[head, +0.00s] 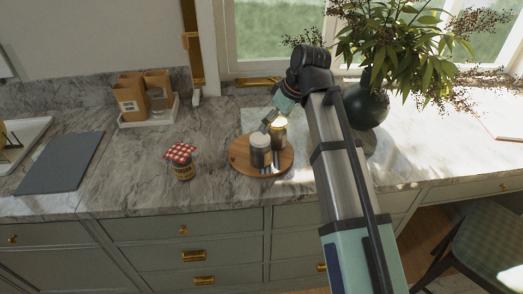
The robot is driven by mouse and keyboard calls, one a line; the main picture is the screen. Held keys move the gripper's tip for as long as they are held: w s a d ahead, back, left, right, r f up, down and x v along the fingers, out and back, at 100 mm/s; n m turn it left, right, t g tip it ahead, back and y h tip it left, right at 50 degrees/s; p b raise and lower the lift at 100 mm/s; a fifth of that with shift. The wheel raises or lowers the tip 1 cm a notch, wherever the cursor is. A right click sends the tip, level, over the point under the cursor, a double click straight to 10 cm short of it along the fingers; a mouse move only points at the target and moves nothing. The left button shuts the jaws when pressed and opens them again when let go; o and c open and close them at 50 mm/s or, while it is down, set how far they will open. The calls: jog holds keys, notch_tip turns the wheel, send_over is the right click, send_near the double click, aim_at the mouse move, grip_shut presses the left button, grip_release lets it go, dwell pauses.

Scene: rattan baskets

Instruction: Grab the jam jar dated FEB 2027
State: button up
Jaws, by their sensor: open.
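A jam jar (183,170) with a red-and-white checked cloth lid stands upright on the marble counter. It has a yellowish label, and any date on it is too small to read. My gripper (268,124) is to the right of this jar and apart from it, at the back of a round wooden board. It is open, though its fingers are small and partly hidden. Two jars with greyish lids or tops stand on the board, a front one (260,151) and a back one (279,133). My gripper is close to both; I cannot tell whether it touches either.
The round wooden board (238,152) lies mid-counter. A white tray (152,119) with brown packets stands at the back left. A dark grey slab (62,163) lies at the left. A dark vase (366,107) with leafy branches stands right of my arm. Counter around the checked-lid jar is clear.

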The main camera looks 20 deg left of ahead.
aim_at(263, 141)
jog(key=p+x, duration=0.2)
jog(key=x, duration=0.8)
jog(key=shift+w+f, duration=0.1)
jog(key=shift+f, duration=0.05)
jog(key=shift+w+d+p+x, duration=0.1)
jog(key=shift+p+x, duration=0.6)
jog(key=shift+x, duration=0.6)
jog(key=shift+w+d+p+x, duration=0.1)
jog(key=shift+p+x, duration=0.6)
jog(key=shift+x, duration=0.6)
jog(key=shift+f, duration=0.1)
jog(key=c, duration=1.6)
jog(key=shift+c, duration=0.4)
